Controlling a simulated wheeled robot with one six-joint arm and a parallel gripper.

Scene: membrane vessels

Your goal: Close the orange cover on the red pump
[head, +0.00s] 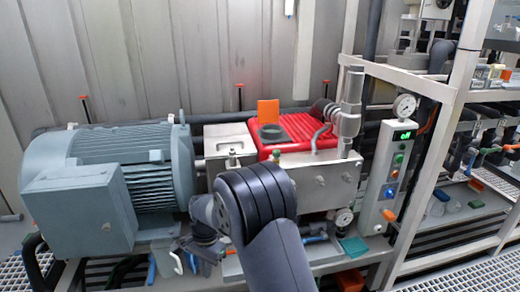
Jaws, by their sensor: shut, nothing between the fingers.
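The red pump (310,128) stands behind my arm, with a ribbed red top and a metal front block. My gripper (184,262) is low and to the left of the pump, in front of the motor's right end. It is shut and empty, well below the cover and apart from it. My arm hides part of the pump's lower front.
A large grey-blue motor (110,170) fills the left. A metal pipe fitting (347,115) with a hose rises at the pump's right. A control box (392,175) with a gauge stands further right, beside a white rack post (430,160). Free air lies above the pump.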

